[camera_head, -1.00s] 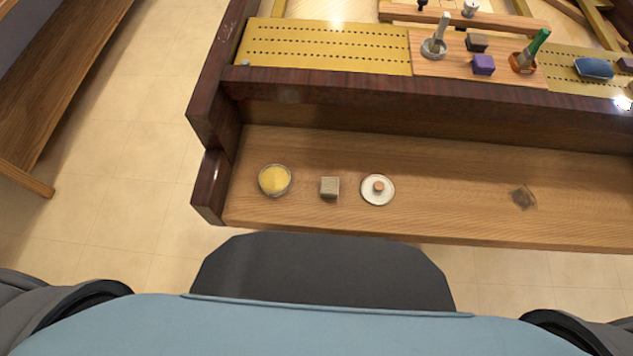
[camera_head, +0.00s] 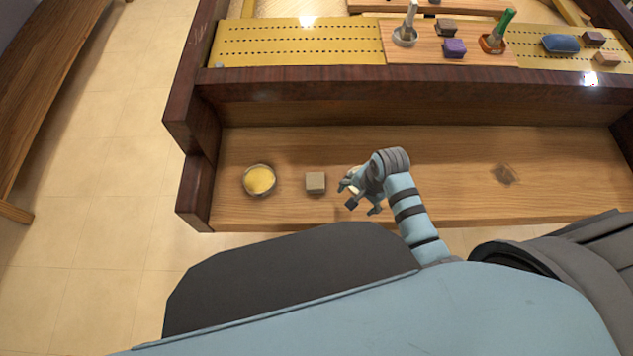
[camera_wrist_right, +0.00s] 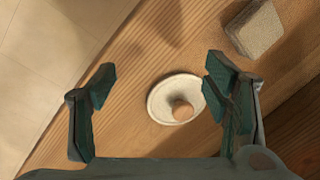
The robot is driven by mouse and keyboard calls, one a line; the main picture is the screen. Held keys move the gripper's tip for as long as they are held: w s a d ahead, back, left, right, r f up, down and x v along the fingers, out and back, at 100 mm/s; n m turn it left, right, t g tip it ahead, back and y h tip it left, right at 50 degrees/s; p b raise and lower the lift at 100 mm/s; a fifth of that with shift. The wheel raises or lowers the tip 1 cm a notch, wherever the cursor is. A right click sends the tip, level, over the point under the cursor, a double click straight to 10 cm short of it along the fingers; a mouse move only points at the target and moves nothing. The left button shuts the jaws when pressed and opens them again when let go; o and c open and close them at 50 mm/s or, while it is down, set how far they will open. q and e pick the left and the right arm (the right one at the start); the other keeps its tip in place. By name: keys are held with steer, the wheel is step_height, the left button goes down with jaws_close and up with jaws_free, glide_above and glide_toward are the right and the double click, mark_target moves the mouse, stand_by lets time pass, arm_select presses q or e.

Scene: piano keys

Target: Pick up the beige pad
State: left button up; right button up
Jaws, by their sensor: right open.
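A small beige-grey block (camera_head: 315,183), the likely beige pad, lies on the lower wooden shelf. It also shows at the top right of the right wrist view (camera_wrist_right: 255,30). Another small beige block (camera_head: 606,58) lies at the far right on the upper deck, so I cannot tell for sure which is meant. My right gripper (camera_head: 357,199) is open and empty, above the shelf just right of the beige-grey block. In the right wrist view, a white dish with a tan knob (camera_wrist_right: 164,92) lies below its spread fingers (camera_wrist_right: 158,78). My left gripper is not in view.
A glass bowl of yellow stuff (camera_head: 259,180) stands left of the beige-grey block. A dark wooden rail (camera_head: 400,84) rises behind the shelf. The shelf's right part is clear (camera_head: 560,165). Purple (camera_head: 454,47) and blue (camera_head: 562,43) blocks and upright tools sit on the upper deck.

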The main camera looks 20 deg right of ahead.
mark_target(316, 180)
steer(key=w+a+r+m+y, duration=0.2)
steer(key=w+a+r+m, duration=0.3)
steer(key=w+r+m, duration=0.4)
steer(key=shift+g, duration=0.4)
steer(key=b+x, duration=0.6)
steer(key=x, duration=0.8)
steer(key=shift+d, duration=0.1)
steer(key=shift+r, duration=0.1)
steer(key=c, duration=1.2)
